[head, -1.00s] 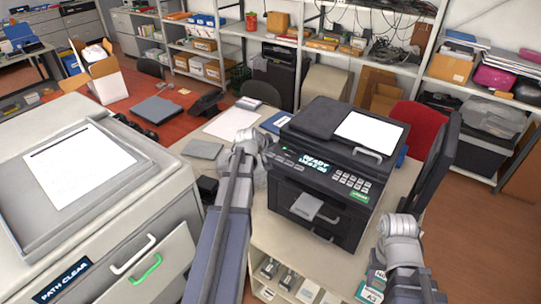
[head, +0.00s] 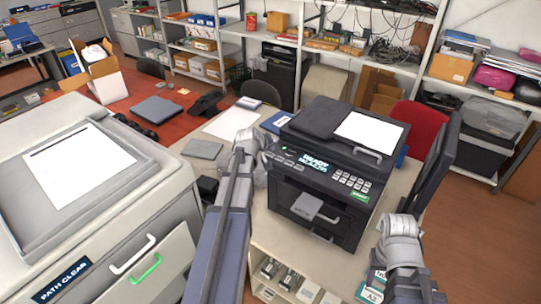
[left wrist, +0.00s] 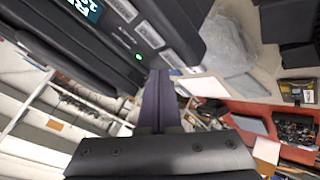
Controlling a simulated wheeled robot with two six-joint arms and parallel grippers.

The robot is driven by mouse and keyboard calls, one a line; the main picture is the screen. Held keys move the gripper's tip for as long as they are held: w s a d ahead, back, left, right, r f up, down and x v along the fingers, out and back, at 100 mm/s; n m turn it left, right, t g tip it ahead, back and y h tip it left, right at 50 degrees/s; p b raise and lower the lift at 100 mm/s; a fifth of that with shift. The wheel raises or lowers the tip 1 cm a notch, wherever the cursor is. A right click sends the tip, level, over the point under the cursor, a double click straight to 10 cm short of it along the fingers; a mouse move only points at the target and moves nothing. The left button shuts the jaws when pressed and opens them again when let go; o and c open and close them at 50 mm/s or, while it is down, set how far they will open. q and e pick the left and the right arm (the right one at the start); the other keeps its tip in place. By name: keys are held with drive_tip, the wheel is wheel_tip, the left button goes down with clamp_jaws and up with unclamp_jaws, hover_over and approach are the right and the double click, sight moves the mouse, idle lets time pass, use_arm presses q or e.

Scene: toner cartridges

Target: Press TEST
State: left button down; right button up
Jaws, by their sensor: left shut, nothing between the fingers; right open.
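The black printer (head: 320,195) stands on the table, with a lit display (head: 315,163) reading READY above its second line, which is too blurred to read. Its control panel has a row of wide buttons (head: 287,162) left of a small keypad (head: 351,180). The left wrist view shows labelled buttons (left wrist: 145,33) and a green light (left wrist: 138,57); I cannot read TEST on any. My left gripper (left wrist: 161,74) is shut and empty, its tip close to the panel edge; contact cannot be told.
A large pale machine (head: 175,185) with a paper sheet is at the left. A clear plastic bag (left wrist: 228,45) lies beside the printer. Shelves line the back.

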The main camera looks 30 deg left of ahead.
use_arm(q)
drive_tip(key=shift+f, duration=0.4)
drive_tip(key=shift+f+b, duration=0.35)
drive_tip(key=shift+b, duration=0.3)
drive_tip(key=shift+r, duration=0.2)
idle(0.4)
drive_tip(key=shift+r+p, duration=0.65)
drive_tip(key=shift+p, duration=0.2)
wheel_tip(320, 180, up, 5)
drive_tip(key=p, duration=0.5)
idle(0.5)
